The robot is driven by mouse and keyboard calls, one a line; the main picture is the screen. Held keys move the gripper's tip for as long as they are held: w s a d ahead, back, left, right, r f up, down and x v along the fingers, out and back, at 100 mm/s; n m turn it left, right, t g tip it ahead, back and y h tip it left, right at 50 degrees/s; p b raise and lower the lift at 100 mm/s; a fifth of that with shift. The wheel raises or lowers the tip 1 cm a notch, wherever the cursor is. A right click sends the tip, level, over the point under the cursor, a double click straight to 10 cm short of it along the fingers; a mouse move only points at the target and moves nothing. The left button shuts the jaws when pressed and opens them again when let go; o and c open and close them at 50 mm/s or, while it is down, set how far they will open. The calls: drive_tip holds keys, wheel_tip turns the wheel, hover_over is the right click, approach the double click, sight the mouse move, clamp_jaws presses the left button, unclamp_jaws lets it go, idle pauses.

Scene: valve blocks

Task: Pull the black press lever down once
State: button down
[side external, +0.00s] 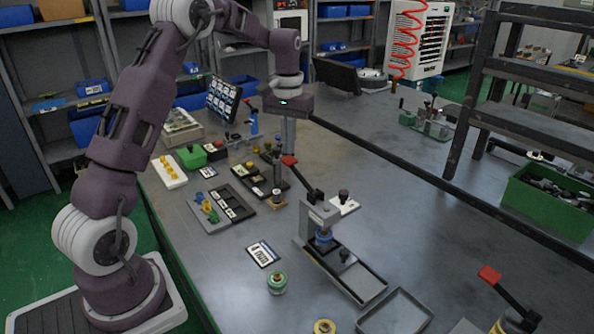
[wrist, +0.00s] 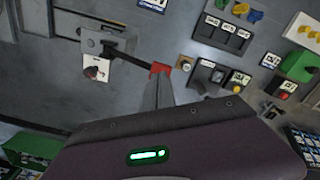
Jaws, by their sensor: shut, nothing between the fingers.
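The press (side external: 317,222) is a grey frame on the bench with a blue-ringed part (side external: 323,239) under its head. Its black lever (side external: 303,178) slants up to the left and ends in a red tip (side external: 289,160). My gripper (side external: 288,150) points down, shut and empty, with its fingertips at or just above the red tip. In the wrist view the shut fingers (wrist: 159,88) reach the red tip (wrist: 160,68), with the black lever (wrist: 125,52) running left to the press (wrist: 97,40). I cannot tell whether they touch.
A second red-tipped lever (side external: 490,275) stands at the lower right. A grey tray (side external: 397,311) and a green-topped round part (side external: 277,283) lie near the front. Dark block trays (side external: 232,205) lie left of the press. The bench right of the press is mostly clear.

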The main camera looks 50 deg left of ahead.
sight(289, 159)
drive_tip(key=shift+f, duration=2.25)
drive_tip(key=shift+d, duration=0.1)
drive_tip(key=shift+r, duration=2.3)
